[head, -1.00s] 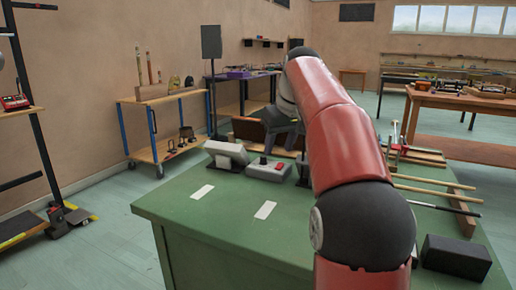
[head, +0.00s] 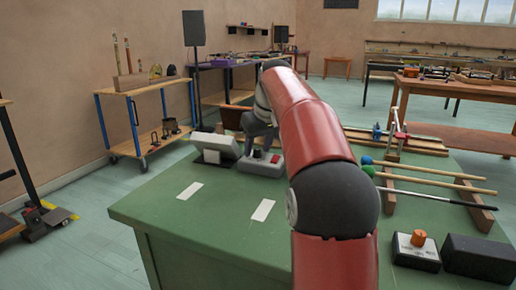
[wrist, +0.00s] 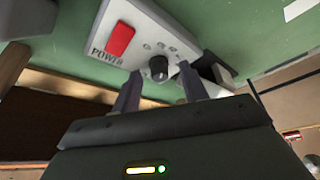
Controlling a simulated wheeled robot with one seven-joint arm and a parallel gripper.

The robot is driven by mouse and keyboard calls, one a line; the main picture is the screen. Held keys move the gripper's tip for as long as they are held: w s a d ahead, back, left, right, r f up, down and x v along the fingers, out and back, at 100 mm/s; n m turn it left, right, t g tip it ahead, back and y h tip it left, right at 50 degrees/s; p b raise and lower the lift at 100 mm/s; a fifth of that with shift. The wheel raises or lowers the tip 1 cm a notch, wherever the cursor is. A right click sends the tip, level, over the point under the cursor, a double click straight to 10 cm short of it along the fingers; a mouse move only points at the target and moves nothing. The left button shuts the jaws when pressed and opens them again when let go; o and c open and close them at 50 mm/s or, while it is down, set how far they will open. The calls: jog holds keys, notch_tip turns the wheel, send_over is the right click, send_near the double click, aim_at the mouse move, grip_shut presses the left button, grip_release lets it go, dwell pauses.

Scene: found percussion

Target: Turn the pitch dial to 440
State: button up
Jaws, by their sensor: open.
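A grey control box (head: 262,163) with a red switch stands on the green table. In the wrist view the box (wrist: 140,40) shows a red switch (wrist: 120,39) marked POWER and a small black knob (wrist: 158,68). Marks near the knob are too small to read, so I cannot tell its setting. My gripper (wrist: 160,72) is open, with one finger on each side of the knob in the picture. Whether the fingers touch it is unclear. In the head view my gripper is above the box, its fingertips hardly visible.
A tilted grey device (head: 215,148) stands left of the box. A box with an orange knob (head: 418,238) and a black block (head: 480,258) are at the near right. Mallets rest on wooden rails (head: 478,208). White strips (head: 263,210) lie on the clear table front (head: 220,222).

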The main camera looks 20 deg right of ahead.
grip_shut()
dwell(0.3)
jog(key=shift+m+p, duration=0.3)
jog(key=shift+a+r+m+h+p, duration=0.15)
jog(key=shift+m+h+p, duration=0.4)
jog(key=shift+m, duration=0.35)
jog(key=shift+w+m+h+p, duration=0.1)
jog(key=shift+m+h+p, duration=0.45)
jog(key=shift+m+p, duration=0.75)
jog(key=shift+m+b, duration=0.3)
jog(key=shift+m, duration=0.2)
grip_release()
